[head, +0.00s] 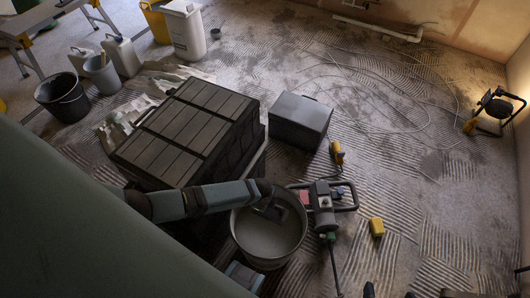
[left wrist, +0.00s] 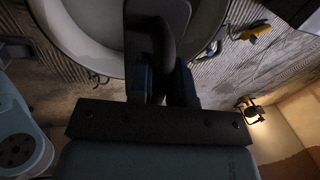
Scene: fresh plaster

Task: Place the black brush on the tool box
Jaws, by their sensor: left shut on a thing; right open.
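My left gripper (left wrist: 165,82) is shut on a dark thing (left wrist: 158,28), which looks like the black brush. It is partly hidden by the fingers. In the head view my left arm reaches in from the left, and its gripper is above a pale round bucket (head: 258,246). A dark grey lidded box (head: 301,119), which looks like the tool box, stands on the floor beyond the bucket; its top is bare. My right gripper (head: 389,293) is open at the bottom edge, with only its dark fingertips showing, apart from the other things.
A large black slatted case (head: 188,128) stands left of the grey box. A mixer (head: 322,200) is right of the bucket, near yellow tools (head: 376,227). Buckets and cans (head: 62,98) stand far left. A cable (head: 395,95) and work lamp (head: 495,106) are on the right.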

